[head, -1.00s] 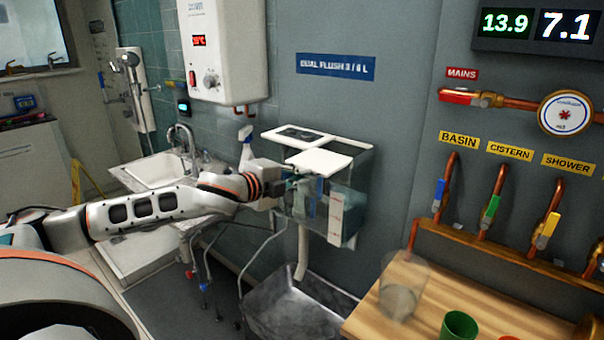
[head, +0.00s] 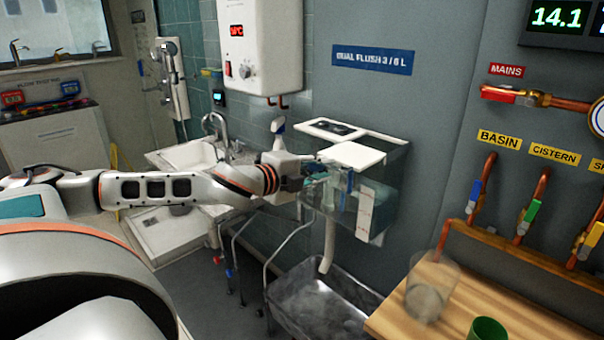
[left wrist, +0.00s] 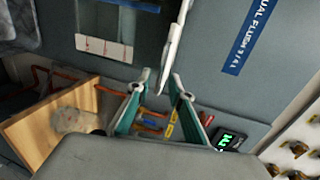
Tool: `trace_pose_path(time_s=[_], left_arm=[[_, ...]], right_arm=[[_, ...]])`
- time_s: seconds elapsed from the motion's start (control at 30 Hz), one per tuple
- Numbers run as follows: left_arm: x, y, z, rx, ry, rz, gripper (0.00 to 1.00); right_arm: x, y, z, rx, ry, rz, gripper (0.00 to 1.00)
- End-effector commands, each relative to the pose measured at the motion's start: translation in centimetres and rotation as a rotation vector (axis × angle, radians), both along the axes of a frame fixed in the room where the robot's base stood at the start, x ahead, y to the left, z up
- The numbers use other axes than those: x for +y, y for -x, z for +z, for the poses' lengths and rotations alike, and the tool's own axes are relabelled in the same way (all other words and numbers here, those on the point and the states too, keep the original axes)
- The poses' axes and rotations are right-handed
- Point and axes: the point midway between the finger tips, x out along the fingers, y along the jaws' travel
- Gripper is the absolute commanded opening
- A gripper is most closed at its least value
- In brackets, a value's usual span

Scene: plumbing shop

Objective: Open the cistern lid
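The cistern (head: 378,195) is a clear box on the grey wall, with a white strip on its front. Its white lid has a back part with a dark flush panel (head: 333,127) and a front flap (head: 357,155), which looks flat and closed. My left gripper (head: 322,172) is at the flap's left front edge, just below its level; its fingertips are partly hard to make out there. In the left wrist view my left gripper (left wrist: 160,75) has its fingers apart, and the flap (left wrist: 174,45), seen edge-on, reaches between the tips with gaps visible. My right gripper is not in view.
A white basin (head: 190,155) with a tap is left of the cistern. A grey tub (head: 320,300) stands below it. A wooden bench (head: 445,310) with a clear cup (head: 432,290) and a green cup is at lower right. A water heater (head: 258,45) hangs above.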

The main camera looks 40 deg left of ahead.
Motion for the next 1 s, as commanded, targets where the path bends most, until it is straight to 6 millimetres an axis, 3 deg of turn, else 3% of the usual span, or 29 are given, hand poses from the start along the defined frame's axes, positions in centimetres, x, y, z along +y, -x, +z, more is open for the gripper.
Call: trace_pose_path(time_s=[1.0], left_arm=[[0.2,7.5,1.7,0.0,-0.001,-0.009,0.21]], right_arm=[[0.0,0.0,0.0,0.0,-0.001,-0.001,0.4]])
